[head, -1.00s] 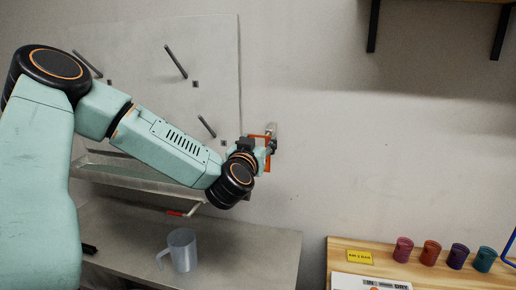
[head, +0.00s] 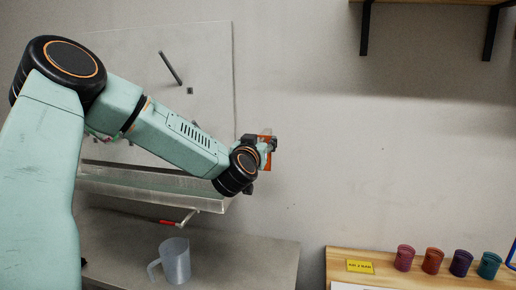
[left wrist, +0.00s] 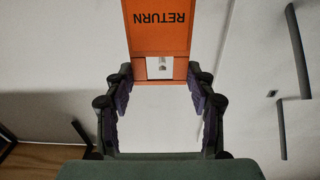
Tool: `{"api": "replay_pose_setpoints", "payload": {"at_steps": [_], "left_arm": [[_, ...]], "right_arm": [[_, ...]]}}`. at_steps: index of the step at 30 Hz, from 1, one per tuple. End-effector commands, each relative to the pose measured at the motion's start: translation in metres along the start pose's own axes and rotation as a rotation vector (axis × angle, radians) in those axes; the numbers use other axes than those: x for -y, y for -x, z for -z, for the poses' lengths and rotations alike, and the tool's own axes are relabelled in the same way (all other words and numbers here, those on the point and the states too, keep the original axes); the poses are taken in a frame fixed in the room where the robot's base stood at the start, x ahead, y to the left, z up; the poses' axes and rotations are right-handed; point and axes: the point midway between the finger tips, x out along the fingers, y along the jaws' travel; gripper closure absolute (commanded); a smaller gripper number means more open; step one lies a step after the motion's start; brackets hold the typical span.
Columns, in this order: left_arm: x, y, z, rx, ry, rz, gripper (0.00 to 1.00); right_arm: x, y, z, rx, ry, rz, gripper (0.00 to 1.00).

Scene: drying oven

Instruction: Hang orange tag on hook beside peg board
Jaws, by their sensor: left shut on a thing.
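The orange tag (left wrist: 160,38) fills the upper middle of the left wrist view, with RETURN printed upside down. My left gripper (left wrist: 160,78) is shut on the tag's frame near its square opening. A pale plate with small dark marks, possibly the hook's mount (left wrist: 160,67), shows through that opening. In the head view, my left gripper (head: 262,147) holds the tag (head: 268,162) close to the wall, just right of the peg board (head: 205,60). The gripper and tag hide the hook there. I cannot tell whether the tag touches the hook. My right gripper is out of view.
A clear jug (head: 175,262) stands on the grey counter. Several coloured cups (head: 432,261) stand on a wooden table (head: 340,262). The wall right of the gripper is clear.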

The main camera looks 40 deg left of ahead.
Motion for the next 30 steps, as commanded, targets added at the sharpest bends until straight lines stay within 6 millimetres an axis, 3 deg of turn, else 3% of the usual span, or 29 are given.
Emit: {"api": "replay_pose_setpoints", "payload": {"at_steps": [15,30], "left_arm": [[0.0,-0.022,-0.008,0.0,0.0,0.0,0.57],[0.0,-0.024,-0.01,0.0,0.001,0.001,0.57]], "right_arm": [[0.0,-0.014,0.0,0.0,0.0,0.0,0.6],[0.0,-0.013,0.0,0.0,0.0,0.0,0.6]]}}
